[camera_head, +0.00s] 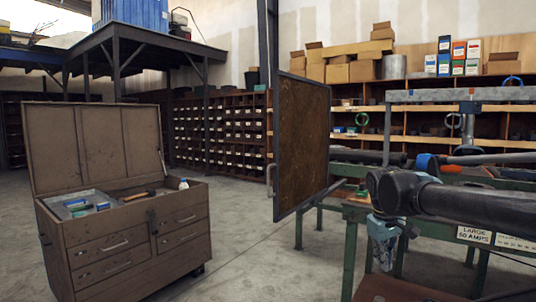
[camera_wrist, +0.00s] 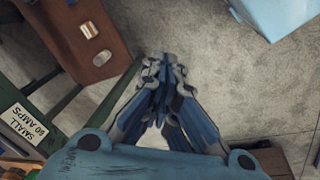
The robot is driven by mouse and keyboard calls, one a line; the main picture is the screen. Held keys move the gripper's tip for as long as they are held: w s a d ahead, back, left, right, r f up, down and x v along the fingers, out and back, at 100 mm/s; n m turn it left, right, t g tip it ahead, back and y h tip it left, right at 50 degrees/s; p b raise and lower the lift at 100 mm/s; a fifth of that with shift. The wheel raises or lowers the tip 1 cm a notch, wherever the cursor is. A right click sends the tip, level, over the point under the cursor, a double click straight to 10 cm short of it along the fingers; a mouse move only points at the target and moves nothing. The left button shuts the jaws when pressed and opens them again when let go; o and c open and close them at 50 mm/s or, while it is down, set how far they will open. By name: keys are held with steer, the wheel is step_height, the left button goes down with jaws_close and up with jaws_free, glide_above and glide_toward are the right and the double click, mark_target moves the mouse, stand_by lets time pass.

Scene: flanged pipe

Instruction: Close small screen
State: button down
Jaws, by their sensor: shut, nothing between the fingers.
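The screen (camera_head: 302,143) is a dark brown rectangular panel in a thin metal frame. It stands upright off the floor in the middle of the head view, turned at an angle to me. A small handle (camera_head: 271,180) shows on its left edge. My gripper (camera_head: 383,262) points down to the right of the screen, apart from it and at the front of the green bench. In the wrist view my gripper (camera_wrist: 161,62) has its fingers together and empty, above the concrete floor. The screen cannot be made out for sure in the wrist view.
An open brown tool chest (camera_head: 140,240) stands at the left. The green bench (camera_head: 350,214) with pipes is at the right. A rusty brown plate (camera_head: 385,290) lies below my gripper. Shelves (camera_head: 220,130) line the back. Floor between chest and bench is clear.

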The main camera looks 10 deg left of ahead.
steer(key=w+a+r+n+t+h, duration=0.1)
steer(key=w+a+r+n, duration=0.6)
steer(key=r, duration=0.3)
steer(key=w+a+r+n+t+h, duration=0.1)
steer(key=w+a+r+n, duration=0.45)
steer(key=a+r, duration=0.45)
steer(key=s+a+r+n+t, duration=0.2)
steer(key=a+r+n, duration=0.5)
steer(key=a, duration=0.6)
steer(key=s+a+r+n+t, duration=0.1)
steer(key=a+r+n+t, duration=0.1)
steer(key=a+r+n, duration=0.8)
steer(key=m, duration=0.4)
glide_toward(274, 159)
step_height(274, 159, down, 4)
steer(key=w, duration=0.2)
steer(key=shift+w+d+r, duration=0.2)
steer(key=shift+w+d, duration=0.2)
steer(key=shift+w, duration=0.05)
steer(key=shift+w+a, duration=0.1)
steer(key=shift+w, duration=0.05)
